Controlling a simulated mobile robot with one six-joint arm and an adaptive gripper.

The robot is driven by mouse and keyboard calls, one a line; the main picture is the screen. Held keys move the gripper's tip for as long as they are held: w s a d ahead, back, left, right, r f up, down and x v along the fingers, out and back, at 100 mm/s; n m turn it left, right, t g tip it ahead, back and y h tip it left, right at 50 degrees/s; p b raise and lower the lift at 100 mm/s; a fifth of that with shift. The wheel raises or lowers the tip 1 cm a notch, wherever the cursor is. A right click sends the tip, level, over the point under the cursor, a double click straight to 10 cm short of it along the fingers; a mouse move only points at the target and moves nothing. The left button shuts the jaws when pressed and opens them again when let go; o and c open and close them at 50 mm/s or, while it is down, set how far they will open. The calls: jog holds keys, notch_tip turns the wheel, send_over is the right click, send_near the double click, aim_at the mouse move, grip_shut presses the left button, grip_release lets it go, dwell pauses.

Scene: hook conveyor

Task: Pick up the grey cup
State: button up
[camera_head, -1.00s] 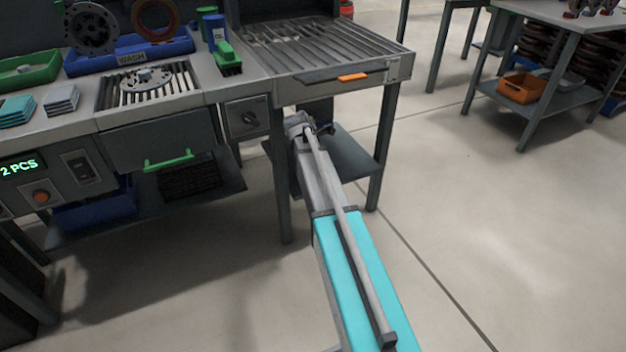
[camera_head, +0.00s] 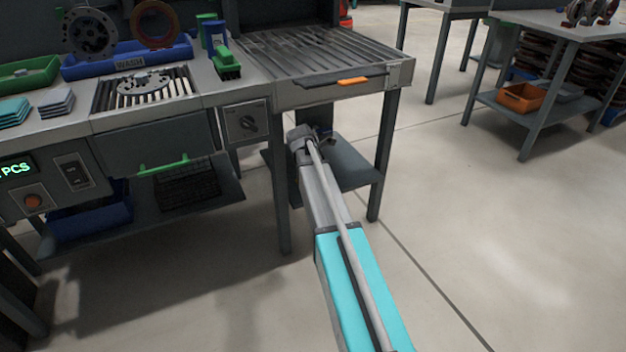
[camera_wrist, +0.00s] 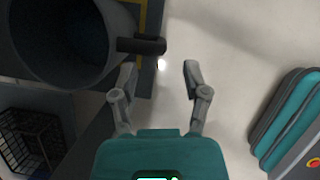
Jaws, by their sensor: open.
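In the wrist view, a large dark grey cup (camera_wrist: 62,45) fills the upper left. Its open mouth faces the camera, and its handle (camera_wrist: 140,45) sticks out to the right. My gripper (camera_wrist: 160,72) is open, with nothing between its fingers. The left fingertip is close to the handle's end, and the right finger is to the right of it; I cannot tell whether they touch. In the head view, my arm reaches under the slatted table, and I cannot clearly make out the cup or the fingers there.
The slatted table (camera_head: 330,48) with an orange-handled front stands over a lower shelf (camera_head: 350,160). A black wire basket (camera_wrist: 30,138) is at the lower left in the wrist view. A blue WASH tray (camera_head: 128,60) is on the counter.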

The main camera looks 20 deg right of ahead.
jog(key=shift+w+d+f+b, duration=0.1)
jog(key=shift+d+f+b, duration=0.1)
jog(key=shift+f+b, duration=0.25)
jog(key=shift+f, duration=0.15)
jog(key=shift+b+x, duration=2.3)
jog(key=shift+x, duration=0.25)
grip_shut()
